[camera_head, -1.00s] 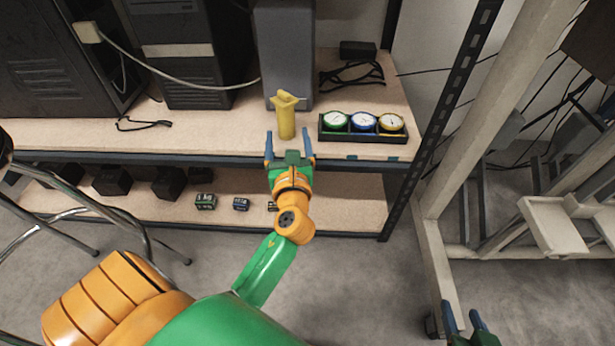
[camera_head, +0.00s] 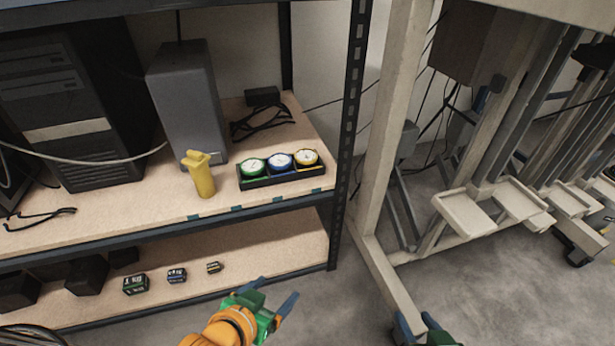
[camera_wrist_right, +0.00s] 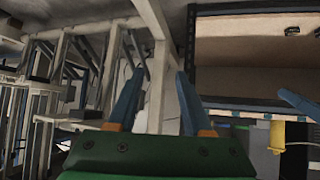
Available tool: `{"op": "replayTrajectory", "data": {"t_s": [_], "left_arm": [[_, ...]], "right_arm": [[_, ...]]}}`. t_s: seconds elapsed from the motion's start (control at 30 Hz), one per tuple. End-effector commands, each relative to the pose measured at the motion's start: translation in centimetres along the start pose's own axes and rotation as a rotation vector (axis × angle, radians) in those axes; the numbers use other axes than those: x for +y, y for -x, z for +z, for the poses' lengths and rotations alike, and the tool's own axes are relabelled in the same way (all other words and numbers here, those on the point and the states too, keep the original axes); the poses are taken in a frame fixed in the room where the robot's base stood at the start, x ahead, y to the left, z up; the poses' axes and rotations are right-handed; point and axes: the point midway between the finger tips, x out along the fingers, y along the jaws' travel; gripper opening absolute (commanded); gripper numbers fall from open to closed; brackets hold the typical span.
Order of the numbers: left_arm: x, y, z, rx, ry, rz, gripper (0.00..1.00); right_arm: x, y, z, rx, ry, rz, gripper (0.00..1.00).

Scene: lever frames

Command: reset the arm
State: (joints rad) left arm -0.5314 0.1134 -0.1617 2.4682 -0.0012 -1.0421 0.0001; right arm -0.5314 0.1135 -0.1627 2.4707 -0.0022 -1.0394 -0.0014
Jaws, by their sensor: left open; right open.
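My left gripper (camera_head: 270,292) is open and empty, low in front of the shelf's lower level in the head view. It touches nothing that I can see. A yellow lever-like object (camera_head: 202,178) stands upright on the upper shelf, apart from both grippers. It also shows in the right wrist view (camera_wrist_right: 277,137).
A black tray (camera_head: 283,180) with green, blue and yellow gauges sits on the upper shelf (camera_head: 110,225), near a grey box (camera_head: 188,105). Small boxes (camera_head: 135,284) lie on the lower shelf. A pale metal frame (camera_head: 375,200) stands at right. Floor between is clear.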

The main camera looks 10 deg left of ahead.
Motion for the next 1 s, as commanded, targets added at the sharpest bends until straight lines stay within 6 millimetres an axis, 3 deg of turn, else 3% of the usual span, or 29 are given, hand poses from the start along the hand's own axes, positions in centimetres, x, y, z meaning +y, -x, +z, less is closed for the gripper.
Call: {"op": "replayTrajectory", "data": {"t_s": [0.07, 0.17, 0.23, 0.27, 0.3, 0.4, 0.47, 0.63, 0.8, 0.9, 1.0], "left_arm": [[-0.2, -0.3, 2.0, -0.102, 0.003, -0.003, 0.82], [-0.5, -0.5, 8.6, -0.378, 0.013, -0.009, 0.82], [-0.7, 0.9, 14.3, -0.609, 0.026, -0.013, 0.82], [-0.8, 2.1, 15.2, -0.676, 0.030, -0.014, 0.82], [-0.7, 3.7, 13.2, -0.667, 0.026, -0.012, 0.82], [-0.7, 6.5, 11.7, -0.687, 0.021, -0.009, 0.82], [-0.6, 8.7, 10.9, -0.701, 0.017, -0.007, 0.82], [-0.6, 16.5, 8.8, -0.746, 0.002, 0.001, 0.82], [-0.6, 23.2, 8.1, -0.781, -0.011, 0.006, 0.82], [-0.7, 24.9, 8.3, -0.790, -0.015, 0.008, 0.82], [-0.7, 25.2, 8.8, -0.793, -0.017, 0.009, 0.82]], "right_arm": [[0.1, -0.4, 2.2, -0.107, -0.003, 0.002, 0.50], [0.5, -0.5, 8.7, -0.382, -0.014, 0.008, 0.50], [0.7, 0.9, 14.4, -0.613, -0.027, 0.012, 0.50], [0.7, 2.1, 15.4, -0.682, -0.031, 0.013, 0.50], [0.7, 3.7, 13.3, -0.672, -0.028, 0.011, 0.50], [0.6, 6.6, 11.8, -0.692, -0.022, 0.008, 0.50], [0.6, 8.7, 11.0, -0.706, -0.018, 0.006, 0.50], [0.6, 16.5, 8.9, -0.751, -0.003, -0.001, 0.50], [0.6, 23.2, 8.1, -0.786, 0.009, -0.007, 0.50], [0.7, 24.9, 8.3, -0.796, 0.013, -0.009, 0.50], [0.7, 25.3, 8.8, -0.798, 0.015, -0.010, 0.50]]}}
